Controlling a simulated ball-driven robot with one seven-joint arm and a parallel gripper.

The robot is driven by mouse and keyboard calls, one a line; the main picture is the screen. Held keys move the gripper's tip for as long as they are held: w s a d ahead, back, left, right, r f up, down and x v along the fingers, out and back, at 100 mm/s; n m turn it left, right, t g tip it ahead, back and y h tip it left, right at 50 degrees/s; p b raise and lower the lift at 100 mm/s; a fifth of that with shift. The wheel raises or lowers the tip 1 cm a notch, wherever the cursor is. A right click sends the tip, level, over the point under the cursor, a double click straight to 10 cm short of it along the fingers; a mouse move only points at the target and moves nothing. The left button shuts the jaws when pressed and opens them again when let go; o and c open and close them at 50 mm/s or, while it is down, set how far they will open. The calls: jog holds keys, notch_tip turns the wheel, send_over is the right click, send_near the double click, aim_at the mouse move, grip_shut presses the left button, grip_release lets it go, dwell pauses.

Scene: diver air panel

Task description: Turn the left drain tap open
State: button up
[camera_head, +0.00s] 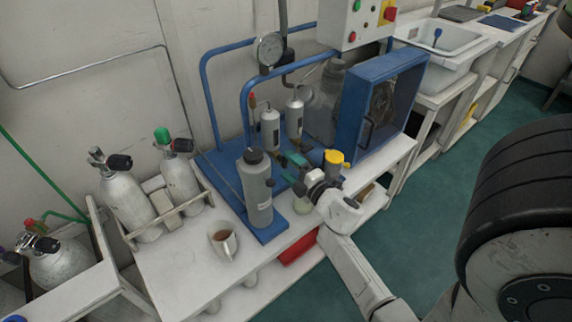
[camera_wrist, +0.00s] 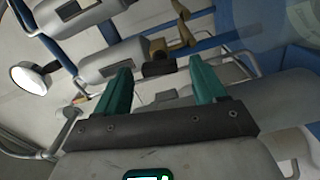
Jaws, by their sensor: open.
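Two grey filter canisters stand under the panel pipework: the left one (camera_head: 270,130) and the right one (camera_head: 294,115). Their lower ends are close to my gripper (camera_head: 290,167), and the drain taps are too small to make out in the head view. In the wrist view my gripper (camera_wrist: 160,66) has its two teal fingers wide apart. A dark block-like fitting (camera_wrist: 158,68) shows between the fingertips, with a brass-coloured fitting (camera_wrist: 180,38) just beyond. I cannot tell which of these is the left drain tap, or whether a finger touches it. A canister body (camera_wrist: 108,62) lies behind the left finger.
A grey bottle (camera_head: 257,195) stands left of my gripper and a yellow-topped item (camera_head: 334,158) right of it. A blue framed box (camera_head: 378,105) stands at the right, a mug (camera_head: 223,243) front left. Gas cylinders (camera_head: 130,205) stand farther left.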

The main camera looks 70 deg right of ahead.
jog(key=v, duration=0.8)
jog(key=shift+b, duration=0.45)
